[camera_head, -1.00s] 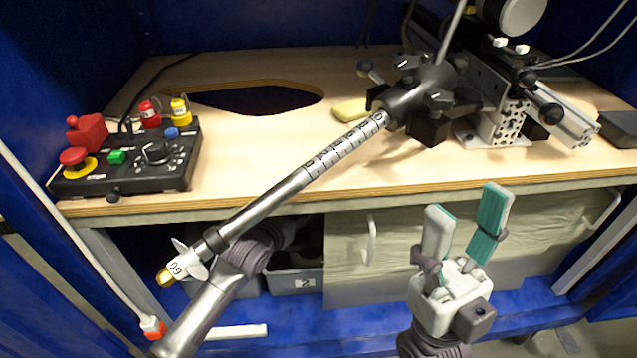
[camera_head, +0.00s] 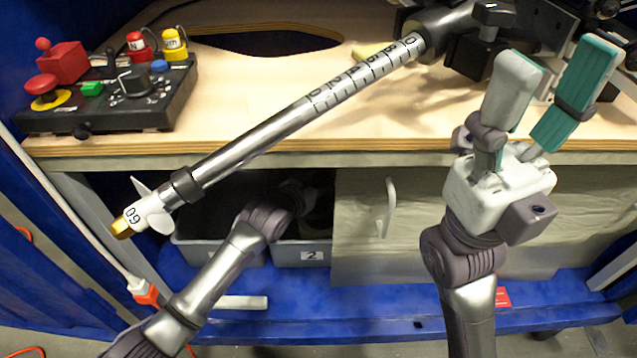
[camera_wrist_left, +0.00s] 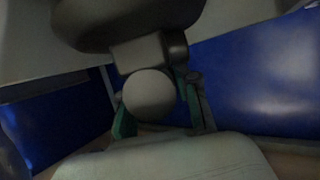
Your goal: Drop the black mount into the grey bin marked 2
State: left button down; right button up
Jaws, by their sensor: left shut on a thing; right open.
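The grey bin marked 2 (camera_head: 312,256) stands on the blue lower shelf under the wooden table, its front label visible and its inside dark. My left arm reaches in from the lower left under the table edge. My left gripper (camera_head: 293,192) is in deep shadow at the bin, its fingers hard to make out. In the left wrist view, the green-padded fingers (camera_wrist_left: 160,112) are shut on a dark piece with a pale round end, which appears to be the black mount (camera_wrist_left: 130,28). My right gripper (camera_head: 548,100) is open and empty, in front of the table edge on the right.
Another grey bin (camera_head: 222,252) stands left of bin 2. A steel tube (camera_head: 262,135) with printed numbers slants across the table front above my left arm. A control box (camera_head: 120,98) sits on the table at left. A pale handled panel (camera_head: 405,225) stands right of bin 2.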

pick_arm(q)
jog(key=c, duration=0.8)
grip_release()
jog(key=shift+o, duration=0.2)
jog(key=v, duration=1.2)
